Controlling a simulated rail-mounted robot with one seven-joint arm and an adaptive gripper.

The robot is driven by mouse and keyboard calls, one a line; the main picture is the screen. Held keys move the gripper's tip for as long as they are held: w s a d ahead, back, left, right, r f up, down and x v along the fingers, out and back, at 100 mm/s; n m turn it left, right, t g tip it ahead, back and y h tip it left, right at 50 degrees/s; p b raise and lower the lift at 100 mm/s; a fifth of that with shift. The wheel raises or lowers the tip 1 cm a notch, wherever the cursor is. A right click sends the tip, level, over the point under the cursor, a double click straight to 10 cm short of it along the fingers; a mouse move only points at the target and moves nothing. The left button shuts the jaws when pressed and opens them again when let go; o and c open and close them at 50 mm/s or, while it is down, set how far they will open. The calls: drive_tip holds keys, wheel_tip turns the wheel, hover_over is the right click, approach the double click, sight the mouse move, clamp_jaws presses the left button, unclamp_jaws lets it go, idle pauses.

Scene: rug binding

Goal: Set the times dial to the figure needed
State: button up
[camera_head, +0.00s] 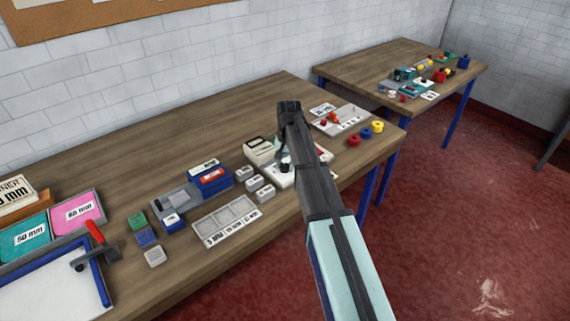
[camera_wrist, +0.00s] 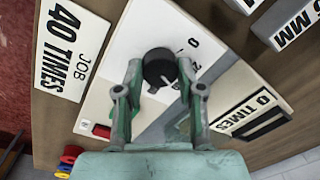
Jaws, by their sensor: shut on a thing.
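My gripper (camera_wrist: 160,72) is shut on the knob, one finger on each side. A "0" shows on the panel beside the knob; another figure near the right finger is partly hidden. A card (camera_wrist: 68,45) beside the panel reads "JOB 40 TIMES". A box (camera_wrist: 262,100) at lower right carries a label whose visible part reads "0 TIMES". In the head view my gripper (camera_head: 284,158) is over the panel, partly hidden by my arm.
Small grey blocks (camera_head: 254,182) and a labelled tray (camera_head: 228,222) lie left of the panel. Red, blue and yellow rings (camera_head: 366,132) lie to its right, near the table edge. A second table (camera_head: 400,65) stands farther back. Bare tabletop (camera_head: 215,120) lies behind.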

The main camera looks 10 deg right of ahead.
sight(287, 165)
drive_tip(key=shift+s+f, duration=0.1)
idle(0.3)
drive_tip(key=o, duration=1.1)
drive_tip(key=shift+o, duration=0.2)
wheel_tip(287, 165, up, 12)
drive_tip(key=shift+d, duration=0.25)
drive_tip(key=shift+s, duration=0.1)
